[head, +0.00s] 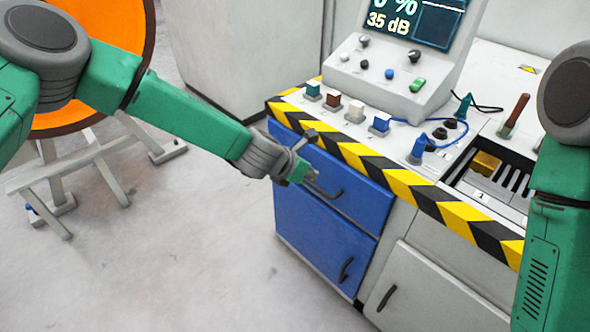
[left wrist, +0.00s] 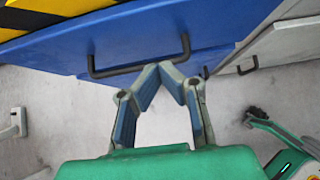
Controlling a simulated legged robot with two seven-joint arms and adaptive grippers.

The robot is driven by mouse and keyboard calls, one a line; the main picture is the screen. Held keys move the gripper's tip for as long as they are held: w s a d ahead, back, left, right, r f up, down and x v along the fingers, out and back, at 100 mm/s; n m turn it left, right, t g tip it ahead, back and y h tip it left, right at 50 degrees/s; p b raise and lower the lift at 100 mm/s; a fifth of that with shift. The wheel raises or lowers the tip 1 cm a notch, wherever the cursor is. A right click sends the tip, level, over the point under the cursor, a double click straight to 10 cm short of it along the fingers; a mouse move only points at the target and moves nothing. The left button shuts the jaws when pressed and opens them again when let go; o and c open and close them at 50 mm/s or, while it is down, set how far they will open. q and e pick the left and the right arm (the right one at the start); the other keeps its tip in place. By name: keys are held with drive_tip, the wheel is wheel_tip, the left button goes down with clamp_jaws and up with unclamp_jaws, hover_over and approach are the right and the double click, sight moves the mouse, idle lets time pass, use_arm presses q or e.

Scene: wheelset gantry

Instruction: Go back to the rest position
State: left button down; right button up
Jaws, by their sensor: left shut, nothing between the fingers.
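My left gripper (head: 300,172) is in front of the upper blue drawer (head: 290,158) of the cabinet, close to its dark handle (head: 324,190). In the left wrist view the left gripper (left wrist: 172,72) has its fingertips together with nothing between them. The drawer handle (left wrist: 140,68) shows just beyond the fingertips there; I cannot tell if they touch it. My right arm comes down the right edge of the head view, and its gripper is out of the picture.
The bench edge with yellow and black stripes (head: 385,170) juts above the drawers. On top stand a console (head: 385,80), several coloured blocks and blue probes (head: 418,150). An orange wheel (head: 110,60) stands left. Floor at lower left is clear.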

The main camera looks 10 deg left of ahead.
use_arm(q)
drive_tip(key=d+v, duration=0.1)
drive_tip(key=v, duration=0.4)
drive_tip(key=s+a+f+m+g+y, duration=0.15)
drive_tip(key=s+a+f+m, duration=0.25)
drive_tip(key=s+f+m, duration=0.55)
drive_tip(key=s+a+f+m+g+y, duration=0.15)
drive_tip(key=s+a+f+m, duration=0.4)
drive_tip(key=s, duration=0.65)
drive_tip(key=s+a+m+g+y, duration=0.2)
drive_tip(key=s+a+m+g, duration=0.1)
drive_tip(key=s+a+m, duration=1)
drive_tip(key=s+m, duration=0.1)
drive_tip(key=s, duration=0.2)
drive_tip(key=shift+y+p, duration=0.3)
drive_tip(key=shift+p, duration=0.05)
